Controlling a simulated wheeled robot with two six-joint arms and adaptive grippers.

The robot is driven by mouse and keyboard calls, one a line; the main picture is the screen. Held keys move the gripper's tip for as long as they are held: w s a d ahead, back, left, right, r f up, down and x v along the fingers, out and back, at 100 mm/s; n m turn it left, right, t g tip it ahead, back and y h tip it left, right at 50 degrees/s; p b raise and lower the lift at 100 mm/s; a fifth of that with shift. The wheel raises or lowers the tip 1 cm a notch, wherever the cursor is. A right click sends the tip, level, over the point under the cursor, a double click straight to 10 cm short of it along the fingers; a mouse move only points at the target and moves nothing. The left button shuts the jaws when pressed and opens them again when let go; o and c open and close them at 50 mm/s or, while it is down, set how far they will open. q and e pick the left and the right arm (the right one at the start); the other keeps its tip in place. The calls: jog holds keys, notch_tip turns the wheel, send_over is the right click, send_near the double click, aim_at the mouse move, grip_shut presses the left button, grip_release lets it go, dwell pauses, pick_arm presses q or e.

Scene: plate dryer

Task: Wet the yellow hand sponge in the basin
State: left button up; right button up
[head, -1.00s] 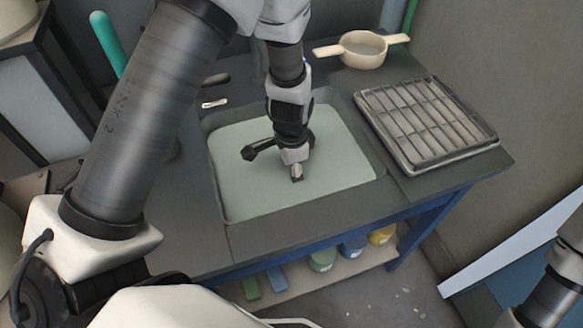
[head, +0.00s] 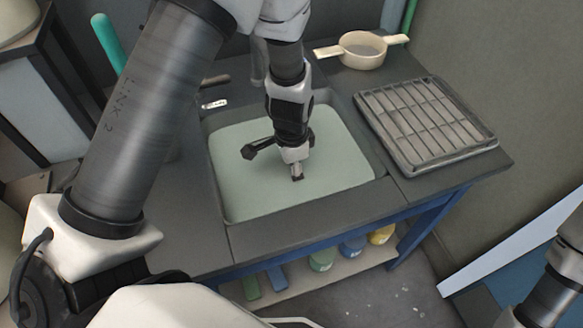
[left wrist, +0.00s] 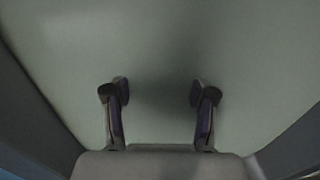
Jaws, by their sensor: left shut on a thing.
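The basin (head: 245,198) is a wide rectangular sink set in the dark worktop, filled with a flat pale green surface that looks like cloudy water. It fills most of the left wrist view (left wrist: 60,60). My left gripper (head: 297,178) points down into the middle of the basin, fingertips at or just under the surface. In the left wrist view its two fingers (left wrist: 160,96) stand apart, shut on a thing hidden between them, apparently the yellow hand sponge. No yellow of the sponge shows in either view. My right gripper is out of view.
A grey rack (head: 428,122) lies on the worktop right of the basin. A cream two-handled pot (head: 363,50) stands behind. A tap (head: 259,62) is at the basin's back. Several coloured containers sit on the shelf (head: 290,278) below.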

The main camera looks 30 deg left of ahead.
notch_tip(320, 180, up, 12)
jog(key=p, duration=1.1)
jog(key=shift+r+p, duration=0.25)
jog(key=shift+p, duration=0.1)
